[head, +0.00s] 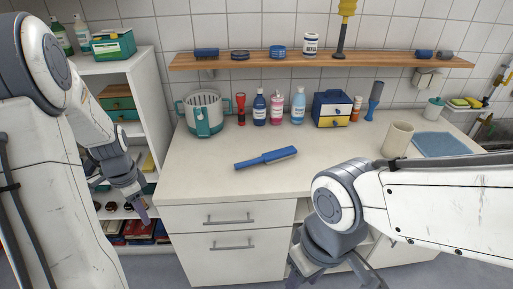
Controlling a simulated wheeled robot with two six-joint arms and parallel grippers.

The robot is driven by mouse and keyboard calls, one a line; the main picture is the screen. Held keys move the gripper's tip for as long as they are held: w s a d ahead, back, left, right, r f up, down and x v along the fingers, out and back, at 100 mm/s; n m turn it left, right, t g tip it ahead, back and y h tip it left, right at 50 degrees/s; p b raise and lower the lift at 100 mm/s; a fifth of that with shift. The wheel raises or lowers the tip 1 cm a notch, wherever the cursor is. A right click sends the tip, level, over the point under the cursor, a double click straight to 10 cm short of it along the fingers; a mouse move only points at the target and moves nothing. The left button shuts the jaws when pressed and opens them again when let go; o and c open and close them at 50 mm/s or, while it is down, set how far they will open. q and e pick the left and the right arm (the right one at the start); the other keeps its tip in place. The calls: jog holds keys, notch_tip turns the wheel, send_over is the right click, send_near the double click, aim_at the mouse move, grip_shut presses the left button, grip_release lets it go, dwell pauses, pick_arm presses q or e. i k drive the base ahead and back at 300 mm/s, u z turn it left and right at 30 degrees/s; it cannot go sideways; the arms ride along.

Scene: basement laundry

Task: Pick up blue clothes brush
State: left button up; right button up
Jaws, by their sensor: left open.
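A blue clothes brush (266,157) lies flat on the pale countertop, left of its middle. Its narrow handle points left and its wider head, with a pale bristle edge, points right. My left gripper (143,205) is open and empty, hanging low in front of the white shelf unit, left of the counter and well apart from the brush. My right gripper (332,279) is at the bottom edge, in front of the cabinet and below the counter's front edge. Its fingertips are cut off, so its opening is unclear.
Along the counter's back stand a teal-and-white pot (204,116), a red flashlight (241,109), several bottles, a small drawer box (332,109) and an upright blue brush (374,98). A beige cup (397,139) stands right. A wooden shelf (270,60) hangs above. Counter around the brush is clear.

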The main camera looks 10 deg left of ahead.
aim_at(271, 157)
jog(key=z, duration=0.2)
jog(key=i, duration=0.9)
jog(key=z, duration=0.45)
